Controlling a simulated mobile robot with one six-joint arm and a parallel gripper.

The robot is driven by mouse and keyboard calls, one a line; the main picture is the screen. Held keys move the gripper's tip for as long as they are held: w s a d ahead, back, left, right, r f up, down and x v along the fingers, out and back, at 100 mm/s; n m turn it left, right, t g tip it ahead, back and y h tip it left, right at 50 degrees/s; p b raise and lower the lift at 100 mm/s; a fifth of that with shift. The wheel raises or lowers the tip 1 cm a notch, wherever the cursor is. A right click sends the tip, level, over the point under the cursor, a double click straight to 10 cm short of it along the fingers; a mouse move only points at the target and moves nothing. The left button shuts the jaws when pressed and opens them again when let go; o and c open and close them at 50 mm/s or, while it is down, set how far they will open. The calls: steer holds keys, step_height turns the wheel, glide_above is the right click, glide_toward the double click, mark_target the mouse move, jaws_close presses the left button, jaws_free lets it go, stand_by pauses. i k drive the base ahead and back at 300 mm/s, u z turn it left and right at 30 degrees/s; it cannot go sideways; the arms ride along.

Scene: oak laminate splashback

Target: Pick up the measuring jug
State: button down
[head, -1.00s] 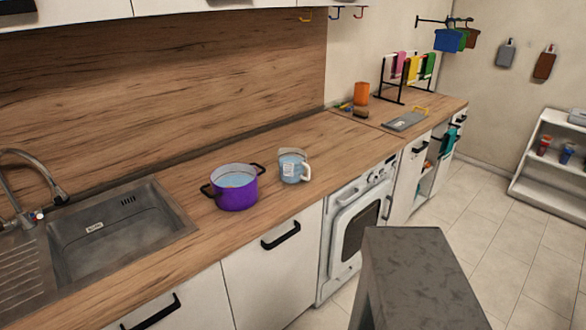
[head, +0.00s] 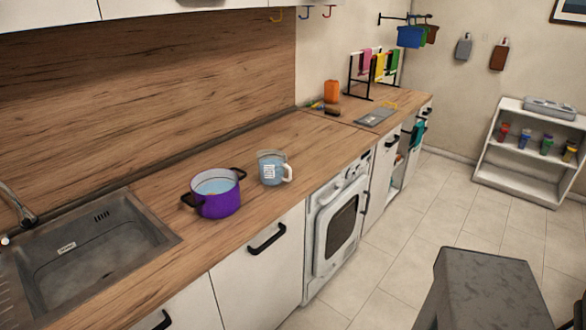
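The measuring jug (head: 270,171) stands upright on the wooden countertop (head: 322,137). It looks clear and bluish, with a white label on its side and a pale handle on its right. My gripper is not in view, and nothing touches the jug from above.
A purple pot (head: 217,198) with dark handles stands close to the left of the jug. The sink (head: 93,250) is further left. A white oven (head: 334,230) is below the counter. A grey block-like surface (head: 487,290) fills the lower right. Open tiled floor (head: 408,235) lies beyond the counter.

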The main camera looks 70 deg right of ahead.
mark_target(272, 165)
steer(key=u, duration=0.2)
steer(key=k, duration=0.15)
steer(key=z, duration=2.45)
steer(key=k, duration=0.95)
steer(key=u, duration=0.15)
steer(key=i, duration=0.65)
steer(key=z, duration=0.1)
